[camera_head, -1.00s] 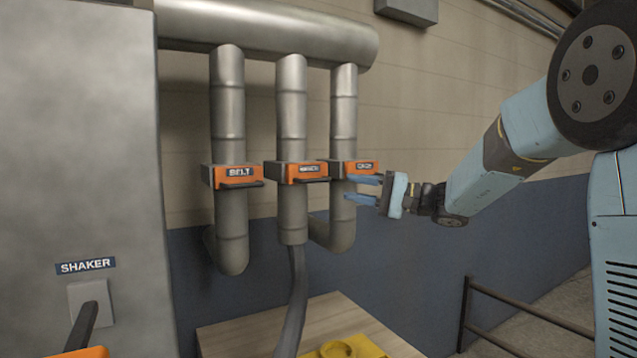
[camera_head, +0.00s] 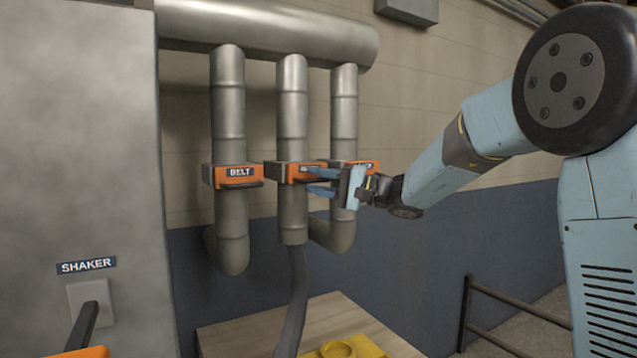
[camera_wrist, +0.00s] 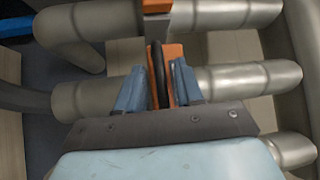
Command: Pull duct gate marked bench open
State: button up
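Three orange-fronted duct gates sit on three vertical pipes in the head view. The left gate (camera_head: 232,175) reads BELT. The middle gate (camera_head: 282,171) and the right gate (camera_head: 368,165) have labels partly covered by my gripper or too small to read, so I cannot tell which says bench. My gripper (camera_head: 310,180) is open in front of the middle gate. In the wrist view, my gripper (camera_wrist: 160,85) has its fingers on either side of a black handle bar (camera_wrist: 158,72) on the orange gate front; contact is not clear.
A grey cabinet marked SHAKER (camera_head: 86,265) stands at the left. A grey hose (camera_head: 294,300) hangs from the middle pipe. A wooden bench top (camera_head: 240,335) with a yellow item (camera_head: 345,348) lies below. A dark railing (camera_head: 520,315) is at the lower right.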

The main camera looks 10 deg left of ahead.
grip_shut()
jog(key=shift+f, duration=0.1)
dwell(0.3)
